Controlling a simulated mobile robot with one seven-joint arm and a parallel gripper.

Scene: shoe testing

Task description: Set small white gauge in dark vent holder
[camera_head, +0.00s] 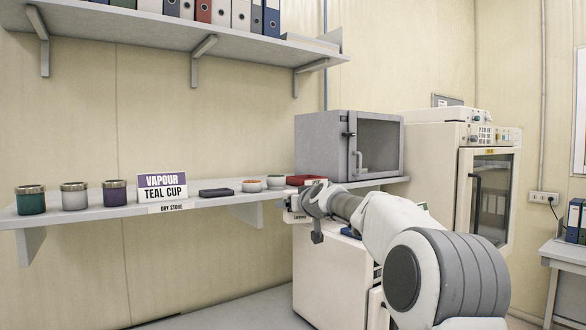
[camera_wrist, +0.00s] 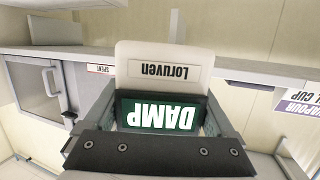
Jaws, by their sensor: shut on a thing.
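My gripper (camera_wrist: 160,108) is shut on the small white gauge (camera_wrist: 133,68), with a finger on each side of it. The gauge has a white body with the name "Loruven" and a dark green display reading "DAMP"; both read upside down in the wrist view. In the head view my gripper (camera_head: 297,207) is beside the front edge of the wall shelf, in front of the grey oven, and the gauge is mostly hidden there. I cannot make out the dark vent holder for certain; a flat dark tray (camera_head: 216,192) lies on the shelf left of my gripper.
A white cabinet (camera_head: 318,265) stands below.

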